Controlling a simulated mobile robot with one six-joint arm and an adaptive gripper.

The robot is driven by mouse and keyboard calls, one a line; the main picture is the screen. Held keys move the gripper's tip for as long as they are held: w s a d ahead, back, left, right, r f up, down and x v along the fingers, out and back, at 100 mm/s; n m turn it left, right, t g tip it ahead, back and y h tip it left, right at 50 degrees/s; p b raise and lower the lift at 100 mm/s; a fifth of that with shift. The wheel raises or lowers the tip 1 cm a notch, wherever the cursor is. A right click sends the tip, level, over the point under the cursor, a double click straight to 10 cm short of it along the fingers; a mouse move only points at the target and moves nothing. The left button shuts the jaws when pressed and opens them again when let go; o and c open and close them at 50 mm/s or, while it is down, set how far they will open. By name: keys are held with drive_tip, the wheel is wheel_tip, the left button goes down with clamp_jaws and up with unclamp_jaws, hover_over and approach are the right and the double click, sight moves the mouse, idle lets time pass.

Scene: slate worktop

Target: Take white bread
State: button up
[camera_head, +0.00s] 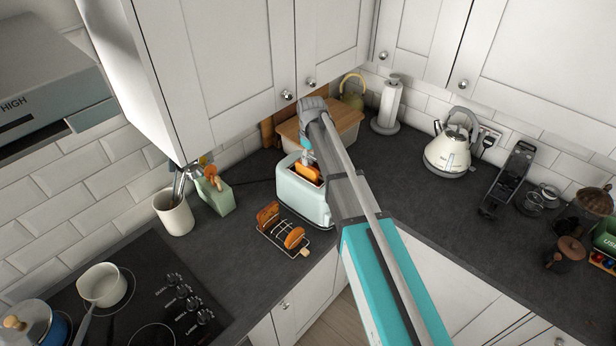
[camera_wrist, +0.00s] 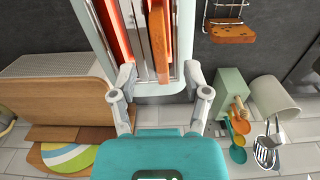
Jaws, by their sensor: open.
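A pale mint toaster (camera_head: 303,199) stands on the dark worktop. A golden-brown bread slice (camera_head: 308,173) sticks up from it. In the wrist view this slice (camera_wrist: 159,42) stands edge-on in the right slot; the left slot glows orange-red, and I cannot tell if bread is in it. My gripper (camera_head: 308,157) is open above the toaster. In the wrist view its fingers (camera_wrist: 160,76) are spread either side of the toaster's near end, with the slice between and ahead of them. A wire rack (camera_head: 271,236) beside the toaster holds brown slices (camera_head: 268,214). No slice looks clearly white.
A wooden-lidded bread bin (camera_head: 346,120) is behind the toaster, with a paper towel roll (camera_head: 389,102) and kettle (camera_head: 448,154) to the right. A green block (camera_head: 219,196) and utensil crock (camera_head: 174,212) stand left. Wall cupboards (camera_head: 220,60) hang close above.

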sight(307, 171)
drive_tip(key=shift+w+a+n, duration=0.2)
drive_tip(key=shift+w+a, duration=0.1)
drive_tip(key=shift+a, duration=0.2)
drive_tip(key=shift+w+a+n, duration=0.2)
drive_tip(key=shift+w+a, duration=0.1)
drive_tip(key=shift+a, duration=0.2)
drive_tip(key=shift+f, duration=0.1)
drive_tip(key=shift+f+b, duration=1.05)
drive_tip(key=shift+b, duration=0.15)
drive_tip(key=shift+s+d+f+b, duration=0.1)
drive_tip(key=shift+d+f+b, duration=0.05)
drive_tip(key=shift+f+b, duration=1.15)
drive_tip(key=shift+d+f+b, duration=0.15)
drive_tip(key=shift+f+b, duration=1.15)
clamp_jaws()
